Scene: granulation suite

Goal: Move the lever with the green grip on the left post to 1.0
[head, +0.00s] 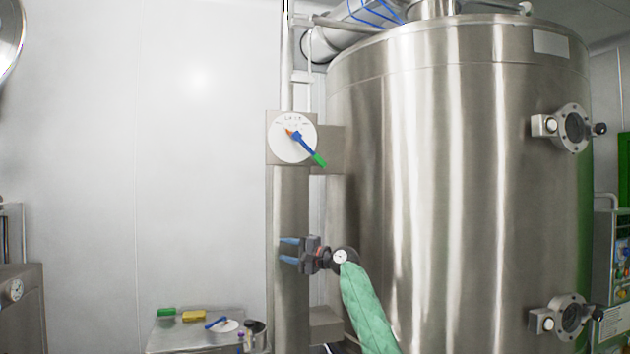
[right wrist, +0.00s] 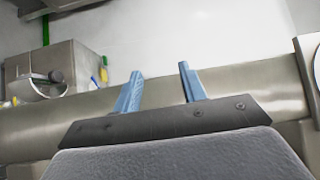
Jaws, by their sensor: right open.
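The lever with the green grip (head: 318,159) sits on a round white dial (head: 290,140) on the steel post (head: 291,230). Its blue arm slopes down and right from the dial's centre, and an orange pointer tip points up and left toward the small scale marks, which are too small to read. My right gripper (head: 290,251) is open and empty in front of the post, well below the dial. In the right wrist view its two blue fingers (right wrist: 163,90) stand apart over the post, with nothing between them. My left gripper is not in view.
A large steel tank (head: 450,190) stands close right of the post, with round ports on its side. A low table (head: 180,338) at the bottom left holds green and yellow items and another blue-handled dial. The wall area left of the post is clear.

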